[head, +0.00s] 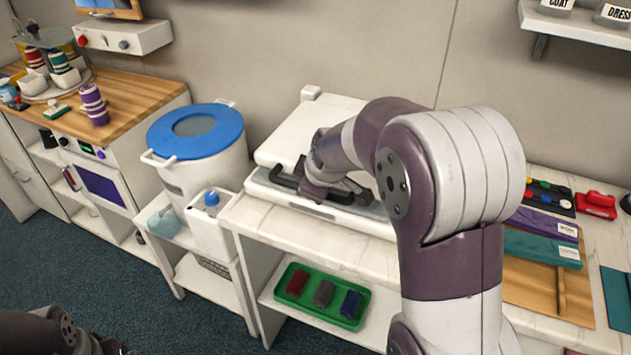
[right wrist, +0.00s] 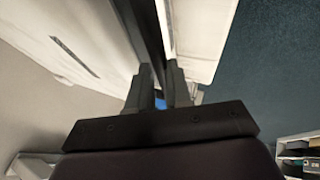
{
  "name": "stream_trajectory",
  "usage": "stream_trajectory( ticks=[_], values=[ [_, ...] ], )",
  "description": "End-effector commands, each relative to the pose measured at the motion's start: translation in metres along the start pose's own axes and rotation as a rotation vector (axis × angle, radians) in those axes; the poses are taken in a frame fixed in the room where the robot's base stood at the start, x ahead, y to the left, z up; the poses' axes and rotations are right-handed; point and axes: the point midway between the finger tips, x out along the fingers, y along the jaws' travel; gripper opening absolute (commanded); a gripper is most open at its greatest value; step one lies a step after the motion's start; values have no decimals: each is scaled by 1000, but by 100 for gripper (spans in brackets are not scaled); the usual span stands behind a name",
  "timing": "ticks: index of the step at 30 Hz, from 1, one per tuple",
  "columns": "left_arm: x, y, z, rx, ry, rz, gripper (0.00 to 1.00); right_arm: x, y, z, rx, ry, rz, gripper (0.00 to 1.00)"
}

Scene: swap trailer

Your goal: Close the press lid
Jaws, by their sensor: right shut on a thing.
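The press stands on the white counter in the head view, with a white lid (head: 300,125) and a flat base (head: 375,222) below it. The lid is tilted up at the back, apart from the base. A dark handle bar (head: 284,179) runs along the front of the lid. My right gripper (head: 318,192) is at this handle, partly hidden by my own arm. In the right wrist view my right gripper (right wrist: 157,80) has its fingers shut on the dark bar, between two pale panels. At the lower left of the head view only part of my left arm shows.
A white bin with a blue lid (head: 195,130) and a white jug (head: 211,222) stand left of the press. A green tray (head: 322,312) sits on the shelf below. Folded cloths (head: 540,248) and a red stapler-like item (head: 596,204) lie on the right.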

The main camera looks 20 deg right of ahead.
Motion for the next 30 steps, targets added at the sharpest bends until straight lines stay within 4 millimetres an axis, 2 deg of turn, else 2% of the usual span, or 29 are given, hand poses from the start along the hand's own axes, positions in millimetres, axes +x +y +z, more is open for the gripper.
stream_trajectory(
  ticks=[1, 6, 19, 20, 21, 22, 30],
  values=[
    [9, 0, 1, 0, 0, 0, 91, 10, -9, 3, -1, -1, -11, 0],
    [15, 0, 2, 0, 0, 0, 91, 19, -17, 8, 0, -9, -22, 0],
    [17, 0, 2, 0, 0, 0, 91, 24, -20, 11, 2, -14, -30, 0],
    [17, 0, 2, 0, 0, 0, 91, 24, -20, 11, 2, -14, -30, 22],
    [17, 0, 2, 0, 0, 0, 91, 24, -20, 11, 1, -14, -30, 35],
    [17, 0, 2, 0, 0, 0, 91, 24, -20, 11, 1, -14, -30, 44],
    [16, 0, 2, 0, 0, 0, 91, 22, -18, 10, 0, -13, -25, 44]
  ],
)
